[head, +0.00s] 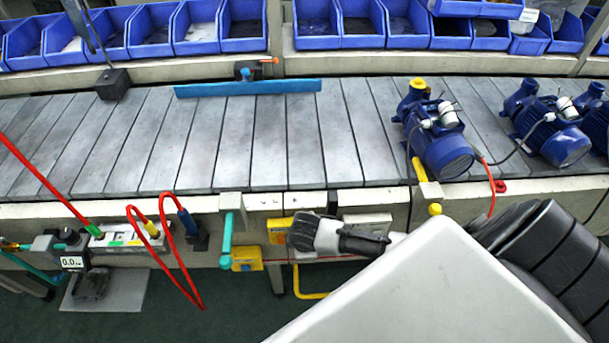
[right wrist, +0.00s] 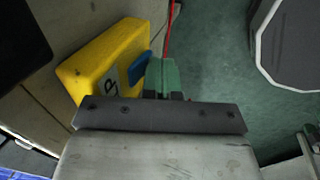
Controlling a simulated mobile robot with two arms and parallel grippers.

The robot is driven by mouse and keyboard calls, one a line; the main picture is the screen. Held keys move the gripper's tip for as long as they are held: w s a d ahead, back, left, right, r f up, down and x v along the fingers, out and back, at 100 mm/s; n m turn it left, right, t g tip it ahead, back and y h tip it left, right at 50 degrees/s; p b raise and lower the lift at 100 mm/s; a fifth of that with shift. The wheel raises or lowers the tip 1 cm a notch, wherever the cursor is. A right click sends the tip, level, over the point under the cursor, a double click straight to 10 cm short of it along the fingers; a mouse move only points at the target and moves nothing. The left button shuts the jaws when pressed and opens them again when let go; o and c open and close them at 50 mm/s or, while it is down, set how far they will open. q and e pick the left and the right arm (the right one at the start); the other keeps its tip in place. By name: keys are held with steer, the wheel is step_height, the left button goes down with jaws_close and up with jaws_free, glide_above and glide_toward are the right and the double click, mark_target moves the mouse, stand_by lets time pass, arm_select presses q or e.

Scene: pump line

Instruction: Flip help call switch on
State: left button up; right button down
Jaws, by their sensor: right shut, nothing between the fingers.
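In the right wrist view a yellow switch box (right wrist: 108,62) with a dark mark on its face stands at the left. A blue lever (right wrist: 139,68) sticks out of its side towards my fingers. My right gripper (right wrist: 163,72) is shut and empty, its green fingertips close beside the lever; I cannot tell whether they touch. In the head view my right gripper (head: 300,233) is at the conveyor's front edge, beside a yellow box (head: 278,229). Its fingertips and the lever are not clear there. My left gripper is not in view.
A second yellow box (head: 247,259) hangs lower left, beside a teal handle (head: 227,235). Red hoses (head: 165,250) loop in front at the left. Blue pumps (head: 440,140) stand on the slatted conveyor (head: 230,140). Blue bins (head: 150,30) line the back.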

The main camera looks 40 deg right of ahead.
steer(key=shift+w+d+f+t+h, duration=0.1)
steer(key=shift+w+d+t+h, duration=0.1)
steer(key=shift+t+h, duration=0.15)
steer(key=shift+p, duration=0.3)
steer(key=shift+r+p, duration=0.8)
steer(key=shift+p, duration=0.15)
